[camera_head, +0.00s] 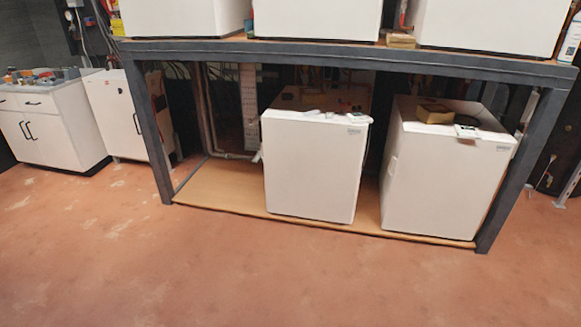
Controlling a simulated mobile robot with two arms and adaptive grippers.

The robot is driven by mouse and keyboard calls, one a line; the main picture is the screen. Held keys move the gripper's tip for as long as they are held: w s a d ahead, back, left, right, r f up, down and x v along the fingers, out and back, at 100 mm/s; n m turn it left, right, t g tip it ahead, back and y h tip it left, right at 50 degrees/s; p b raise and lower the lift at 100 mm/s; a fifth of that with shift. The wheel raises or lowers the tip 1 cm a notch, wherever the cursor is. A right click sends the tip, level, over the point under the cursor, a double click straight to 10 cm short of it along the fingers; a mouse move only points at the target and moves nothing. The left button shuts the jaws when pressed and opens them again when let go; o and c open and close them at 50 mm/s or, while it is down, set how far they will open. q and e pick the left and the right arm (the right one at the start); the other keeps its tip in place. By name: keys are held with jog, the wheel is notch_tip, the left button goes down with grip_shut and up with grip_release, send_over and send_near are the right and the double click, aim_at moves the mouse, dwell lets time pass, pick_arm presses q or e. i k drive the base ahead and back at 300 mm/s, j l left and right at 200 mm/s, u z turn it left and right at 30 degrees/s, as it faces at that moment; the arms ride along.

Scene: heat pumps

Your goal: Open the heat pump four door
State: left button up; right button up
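Several white box-shaped heat pumps stand on a dark metal rack (350,60). On the lower level are a middle unit (312,170) and a right unit (445,185), both with plain white fronts that look closed. The upper level holds a left unit (185,15), a middle unit (316,18) and a right unit (490,25), all cut off by the top edge. I cannot tell from the picture which one is heat pump four. Neither of my grippers is in view.
The reddish floor (250,270) in front of the rack is clear. The lower wooden shelf (222,188) has free room at left. A rack leg (520,170) stands at right. White cabinets (45,135) with dark handles stand at left. Small items (434,112) lie on the lower right unit.

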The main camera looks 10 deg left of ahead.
aim_at(312, 169)
jog(key=i+j, duration=0.45)
jog(key=j, duration=0.15)
jog(key=i+j+u, duration=0.15)
jog(key=i+j, duration=0.35)
jog(key=j, duration=0.15)
